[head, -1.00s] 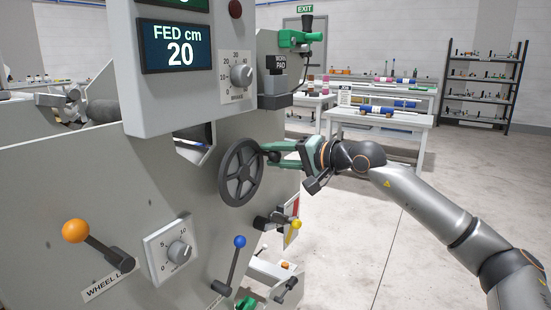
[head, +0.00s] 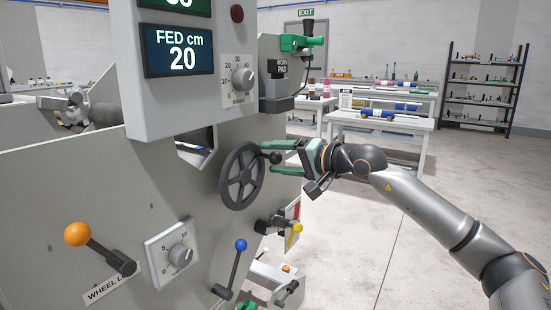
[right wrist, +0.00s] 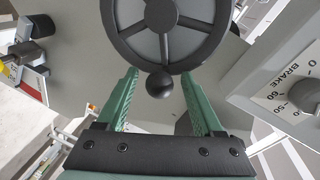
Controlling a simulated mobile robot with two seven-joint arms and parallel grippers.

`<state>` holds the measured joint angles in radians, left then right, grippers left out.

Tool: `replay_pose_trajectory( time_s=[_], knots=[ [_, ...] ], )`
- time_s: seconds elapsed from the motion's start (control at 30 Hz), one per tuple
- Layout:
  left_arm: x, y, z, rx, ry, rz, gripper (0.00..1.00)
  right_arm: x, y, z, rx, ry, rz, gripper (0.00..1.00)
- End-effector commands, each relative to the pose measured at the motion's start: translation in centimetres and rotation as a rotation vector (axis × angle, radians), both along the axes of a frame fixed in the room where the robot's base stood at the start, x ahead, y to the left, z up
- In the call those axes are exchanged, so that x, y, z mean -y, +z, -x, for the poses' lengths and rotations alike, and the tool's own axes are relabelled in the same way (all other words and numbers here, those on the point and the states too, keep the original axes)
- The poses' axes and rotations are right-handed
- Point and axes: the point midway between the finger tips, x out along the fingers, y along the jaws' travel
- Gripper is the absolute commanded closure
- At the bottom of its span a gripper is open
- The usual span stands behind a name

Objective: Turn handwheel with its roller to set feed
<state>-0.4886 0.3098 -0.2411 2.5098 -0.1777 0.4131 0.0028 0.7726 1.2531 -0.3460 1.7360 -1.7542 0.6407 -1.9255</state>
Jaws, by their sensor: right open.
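The dark handwheel (head: 242,177) with spokes is on the side of the grey machine. In the right wrist view the handwheel (right wrist: 168,28) fills the top middle, and its black roller knob (right wrist: 160,85) sits at the rim between my fingers. In the head view the roller (head: 275,158) is at the wheel's right edge. My right gripper (head: 284,158) is open, its green fingers either side of the roller with gaps showing in the right wrist view (right wrist: 160,98). The display (head: 180,50) reads "FED cm 20". My left gripper is not in view.
An orange-knobbed lever (head: 77,234), a blue-knobbed lever (head: 240,245) and a yellow-knobbed lever (head: 297,227) stick out near the wheel. A brake dial (head: 243,80) is above it. Open floor (head: 440,190) lies to the right.

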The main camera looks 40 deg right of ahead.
Motion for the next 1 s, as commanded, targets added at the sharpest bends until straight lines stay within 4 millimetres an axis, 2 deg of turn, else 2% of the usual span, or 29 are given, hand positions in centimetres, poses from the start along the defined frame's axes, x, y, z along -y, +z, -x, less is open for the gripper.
replay_pose_trajectory(
  time_s=[0.27, 0.47, 0.7, 0.93, 1.0],
  knots=[
    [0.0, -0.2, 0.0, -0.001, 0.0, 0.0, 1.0, 0.3, -0.1, 0.5, -0.001, -0.002, 0.001, 0.31],
    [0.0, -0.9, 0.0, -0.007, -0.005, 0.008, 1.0, 0.8, 0.1, 2.5, -0.003, -0.003, 0.006, 0.31],
    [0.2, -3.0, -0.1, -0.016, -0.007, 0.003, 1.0, 1.5, 0.4, 4.9, -0.003, -0.003, 0.008, 0.31],
    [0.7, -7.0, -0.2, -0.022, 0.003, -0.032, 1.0, 2.2, 0.5, 7.2, 0.0, -0.004, 0.006, 0.31],
    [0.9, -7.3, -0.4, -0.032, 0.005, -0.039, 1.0, 2.3, 1.3, 7.9, 0.005, -0.001, 0.005, 0.31]
  ],
)
